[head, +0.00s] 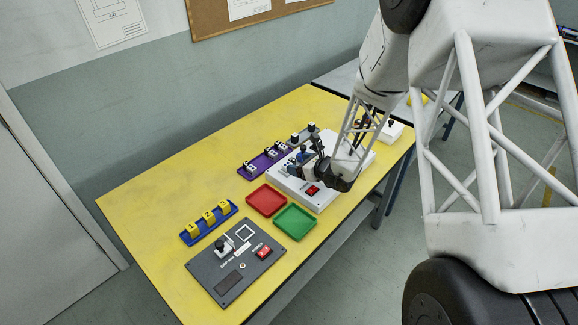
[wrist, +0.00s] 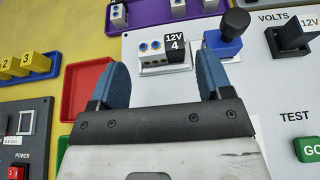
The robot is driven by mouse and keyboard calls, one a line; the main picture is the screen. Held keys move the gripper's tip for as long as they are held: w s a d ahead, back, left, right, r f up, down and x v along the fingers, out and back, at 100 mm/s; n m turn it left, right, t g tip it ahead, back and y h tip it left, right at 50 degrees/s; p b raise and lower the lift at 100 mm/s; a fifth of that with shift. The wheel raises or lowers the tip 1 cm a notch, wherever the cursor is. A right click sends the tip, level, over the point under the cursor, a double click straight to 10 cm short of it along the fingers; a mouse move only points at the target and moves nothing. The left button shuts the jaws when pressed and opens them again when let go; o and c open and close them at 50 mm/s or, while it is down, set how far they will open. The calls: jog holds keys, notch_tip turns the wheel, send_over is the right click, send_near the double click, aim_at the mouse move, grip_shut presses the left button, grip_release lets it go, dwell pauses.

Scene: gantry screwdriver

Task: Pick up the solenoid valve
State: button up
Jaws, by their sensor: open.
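A small white-and-grey valve block (wrist: 152,52) with blue ports and a black "12V 4" label sits on the white test panel (wrist: 140,92); I take it as the solenoid valve. In the wrist view it shows between the two blue fingertips of my gripper (wrist: 163,62), with clear gaps on both sides. My gripper is open and empty; I cannot tell its exact height over the panel. In the head view my gripper (head: 304,160) is over the white panel (head: 318,198) and hides most of the block. Similar valves stand in a purple tray (wrist: 150,20) beyond.
A blue part with a black knob (wrist: 235,21) stands close right of the block. A black switch (wrist: 289,38) and green button (wrist: 308,149) are further right. A red tray (head: 266,200), green tray (head: 295,222), blue tag rack (head: 208,222) and dark power panel (head: 236,262) lie left and in front.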

aim_at(292, 162)
jog(key=shift+x, duration=1.95)
jog(key=shift+c, duration=0.4)
jog(key=c, duration=0.7)
jog(key=shift+o, duration=0.2)
jog(key=shift+r, duration=0.1)
jog(key=shift+r, duration=1.5)
jog(key=shift+s+d+r, duration=0.1)
jog(key=shift+s+r, duration=0.15)
jog(key=shift+r, duration=0.05)
jog(key=s+d+r, duration=0.1)
jog(key=s+d, duration=0.1)
jog(key=s, duration=1.3)
jog(key=shift+d, duration=0.3)
jog(key=shift+s+r, duration=0.15)
